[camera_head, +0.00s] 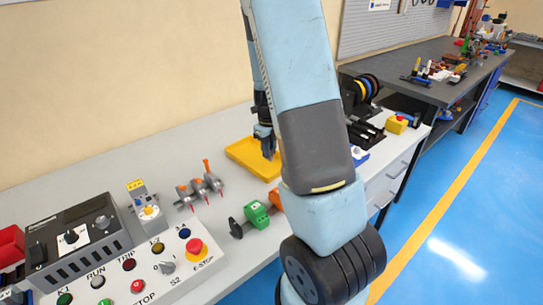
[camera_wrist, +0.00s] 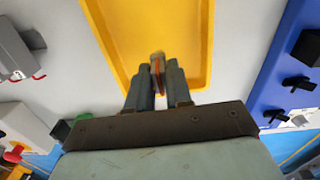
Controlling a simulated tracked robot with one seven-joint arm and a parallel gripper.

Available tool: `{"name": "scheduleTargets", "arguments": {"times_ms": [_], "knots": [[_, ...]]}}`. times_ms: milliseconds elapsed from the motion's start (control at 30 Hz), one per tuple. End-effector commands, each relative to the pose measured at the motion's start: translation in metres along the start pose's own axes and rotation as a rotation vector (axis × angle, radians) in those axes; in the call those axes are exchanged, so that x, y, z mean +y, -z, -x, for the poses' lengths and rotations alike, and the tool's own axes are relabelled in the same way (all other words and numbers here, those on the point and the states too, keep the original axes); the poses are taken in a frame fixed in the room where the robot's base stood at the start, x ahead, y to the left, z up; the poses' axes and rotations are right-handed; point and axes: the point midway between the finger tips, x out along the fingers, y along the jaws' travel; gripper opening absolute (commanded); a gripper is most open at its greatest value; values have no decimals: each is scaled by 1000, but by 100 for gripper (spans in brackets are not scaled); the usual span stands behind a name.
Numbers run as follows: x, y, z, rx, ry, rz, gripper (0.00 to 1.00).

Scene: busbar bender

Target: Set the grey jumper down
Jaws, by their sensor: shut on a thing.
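My gripper (camera_wrist: 157,80) is shut on a small piece, the grey jumper (camera_wrist: 158,62), which shows greyish with a copper-orange strip between the fingertips. A shallow yellow tray (camera_wrist: 190,25) lies under and beyond the fingertips in the wrist view. In the head view my gripper (camera_head: 267,148) points down over the right part of the yellow tray (camera_head: 240,151). The jumper cannot be made out in the head view. Whether it touches the tray floor I cannot tell.
Orange-tipped clamps (camera_head: 201,186) and a green-handled tool (camera_head: 256,214) lie in front of the tray. A control panel with an emergency stop (camera_head: 195,250) stands at front left. A blue board (camera_wrist: 290,75) lies right of the tray. The tray's visible floor is bare.

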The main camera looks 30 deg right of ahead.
Motion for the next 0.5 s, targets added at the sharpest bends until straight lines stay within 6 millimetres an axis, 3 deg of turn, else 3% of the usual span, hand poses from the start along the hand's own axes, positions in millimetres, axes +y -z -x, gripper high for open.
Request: {"name": "scheduleTargets", "arguments": {"times_ms": [200, 500], "knots": [[0, 2, -28, 3, -1, -1, 0], [1, 1, -30, 2, -1, 0, 0]]}}
